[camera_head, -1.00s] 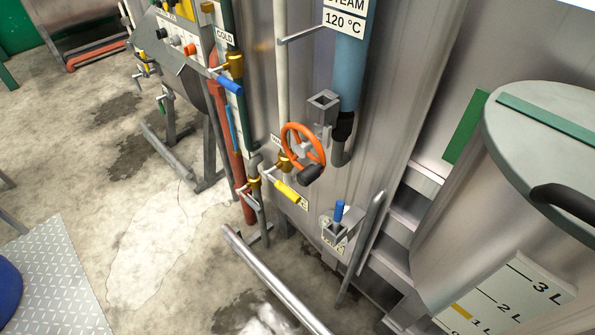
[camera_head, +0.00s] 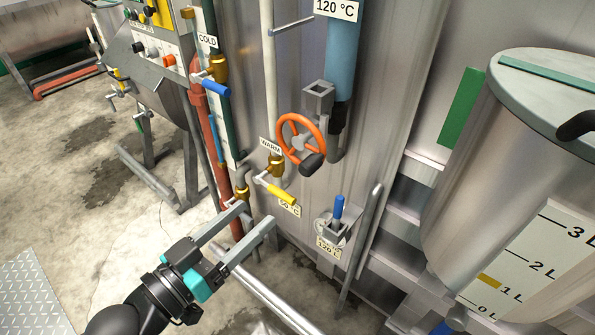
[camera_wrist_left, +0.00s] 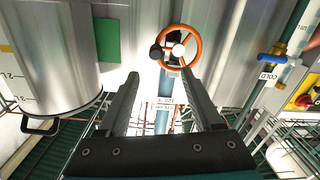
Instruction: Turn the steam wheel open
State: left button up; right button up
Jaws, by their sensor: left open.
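The orange steam wheel (camera_head: 301,138) is mounted upright on the metal drum wall, with a dark knob at its lower right, in front of the blue pipe marked 120 °C. In the left wrist view the wheel (camera_wrist_left: 180,47) shows whole, beyond the fingertips and slightly right of the gap between them. My left gripper (camera_head: 255,216) is open and empty, below and left of the wheel and apart from it. In the left wrist view its two fingers (camera_wrist_left: 160,76) stand wide apart. My right gripper is in neither view.
A yellow-handled warm valve (camera_head: 283,194) sits just below the wheel, near my left fingers. A blue-handled cold valve (camera_head: 216,88) is at upper left. A blue lever (camera_head: 338,207) stands at lower right. A metal rail (camera_head: 265,291) runs low in front.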

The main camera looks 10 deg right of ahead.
aim_at(302, 172)
pick_arm(q)
jog(key=x, duration=0.5)
jog(key=p+x, duration=0.1)
jog(key=x, duration=0.4)
jog(key=r+p+x, duration=0.1)
jog(key=x, duration=0.4)
jog(key=shift+s+d, duration=0.3)
jog(key=shift+d, duration=0.05)
grip_shut()
dwell(1.0)
